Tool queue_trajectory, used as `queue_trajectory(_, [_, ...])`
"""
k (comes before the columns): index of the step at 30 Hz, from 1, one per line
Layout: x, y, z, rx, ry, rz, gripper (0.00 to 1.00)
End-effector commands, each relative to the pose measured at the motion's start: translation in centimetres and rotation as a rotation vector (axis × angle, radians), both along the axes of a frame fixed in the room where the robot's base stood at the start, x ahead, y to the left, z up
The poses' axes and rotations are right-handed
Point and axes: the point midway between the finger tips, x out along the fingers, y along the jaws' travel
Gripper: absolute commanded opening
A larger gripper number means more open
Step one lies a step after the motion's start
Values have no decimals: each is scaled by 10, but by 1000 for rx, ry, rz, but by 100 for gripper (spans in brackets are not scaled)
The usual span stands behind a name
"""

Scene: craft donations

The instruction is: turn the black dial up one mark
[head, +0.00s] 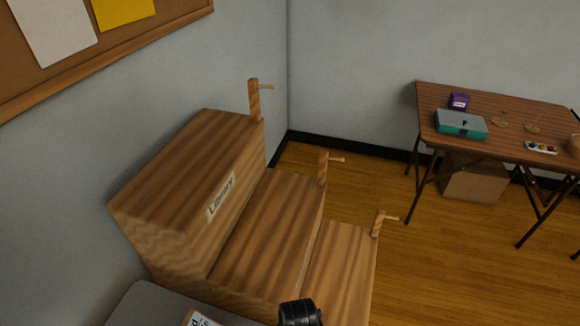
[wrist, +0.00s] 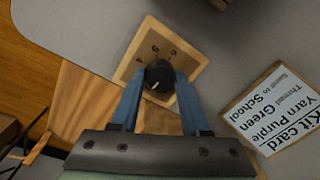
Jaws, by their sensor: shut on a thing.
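The black dial (wrist: 159,73) sits on a square tan plate (wrist: 187,59) with small dark marks and figures in the wrist view. A short white line on the dial points down and slightly left in that picture. My gripper (wrist: 158,80) has its two blue fingers on either side of the dial and is shut on it. The figures are too small to read surely. I cannot make out the dial in the head view.
A kit card (wrist: 276,108) naming purple yarn lies right of the plate on a grey surface (wrist: 90,30). Stepped wooden boxes (head: 270,225) with upright pegs, labelled Library, stand beside it. A folding table (head: 500,105) with a teal box (head: 461,131) stands far right.

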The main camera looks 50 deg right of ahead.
Motion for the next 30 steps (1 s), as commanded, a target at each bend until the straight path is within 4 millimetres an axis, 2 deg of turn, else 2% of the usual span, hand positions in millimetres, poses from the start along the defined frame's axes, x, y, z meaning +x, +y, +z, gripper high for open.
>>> queue_trajectory(18, [0, 1, 2, 1, -2, -485, 0])
queue_trajectory(30, [0, 1, 1, 0, -3, -673, 0])
